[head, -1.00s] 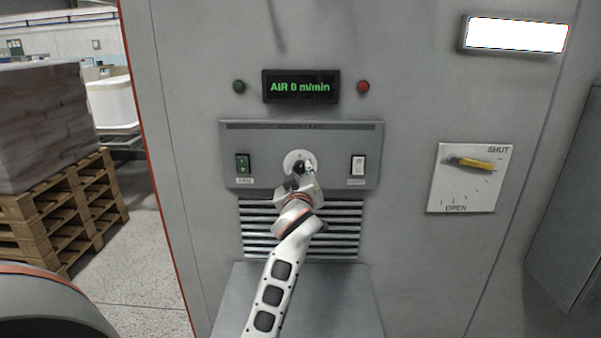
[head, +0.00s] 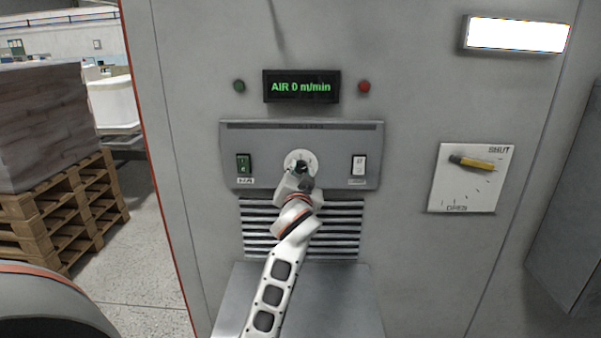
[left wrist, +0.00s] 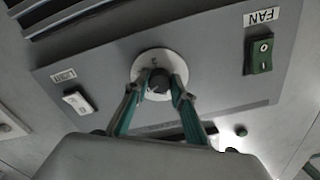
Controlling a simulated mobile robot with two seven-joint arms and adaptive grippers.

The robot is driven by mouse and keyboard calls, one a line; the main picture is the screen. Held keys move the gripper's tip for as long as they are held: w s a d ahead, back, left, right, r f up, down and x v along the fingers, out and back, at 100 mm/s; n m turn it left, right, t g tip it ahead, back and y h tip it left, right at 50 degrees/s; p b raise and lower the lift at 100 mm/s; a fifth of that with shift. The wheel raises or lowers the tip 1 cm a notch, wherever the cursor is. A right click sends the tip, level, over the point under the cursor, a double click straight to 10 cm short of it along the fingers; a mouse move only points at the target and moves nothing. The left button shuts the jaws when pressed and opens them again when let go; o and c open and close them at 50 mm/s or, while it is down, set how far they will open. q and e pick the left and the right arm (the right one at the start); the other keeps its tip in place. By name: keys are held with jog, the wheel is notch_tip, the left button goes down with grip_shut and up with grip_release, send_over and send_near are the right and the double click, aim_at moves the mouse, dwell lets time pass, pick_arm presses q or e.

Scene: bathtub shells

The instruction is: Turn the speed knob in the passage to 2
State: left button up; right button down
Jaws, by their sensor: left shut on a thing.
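The speed knob (left wrist: 158,82) is a dark round knob on a pale round dial plate (left wrist: 143,66), in the middle of a grey control panel (head: 330,141). My left gripper (left wrist: 156,92) has its green fingers on either side of the knob and is shut on it. In the head view my left gripper (head: 301,172) covers part of the knob and the lower dial. The dial's marks are too small or hidden to read surely, so I cannot tell the setting. The display (head: 301,87) above reads "AIR 0 m/min". My right gripper is not in view.
A green FAN switch (head: 243,163) is left of the dial and a white light switch (head: 358,165) right of it. Slatted vents (head: 345,232) are below. A yellow lever (head: 472,162) on a SHUT/OPEN plate is further right. A loaded pallet (head: 75,205) stands at far left.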

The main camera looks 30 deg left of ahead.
pick_arm(q)
jog(key=m, duration=0.5)
jog(key=shift+m, duration=0.3)
jog(key=m, duration=0.4)
jog(key=shift+m, duration=0.3)
jog(key=o, duration=1.1)
jog(key=v, duration=1.2)
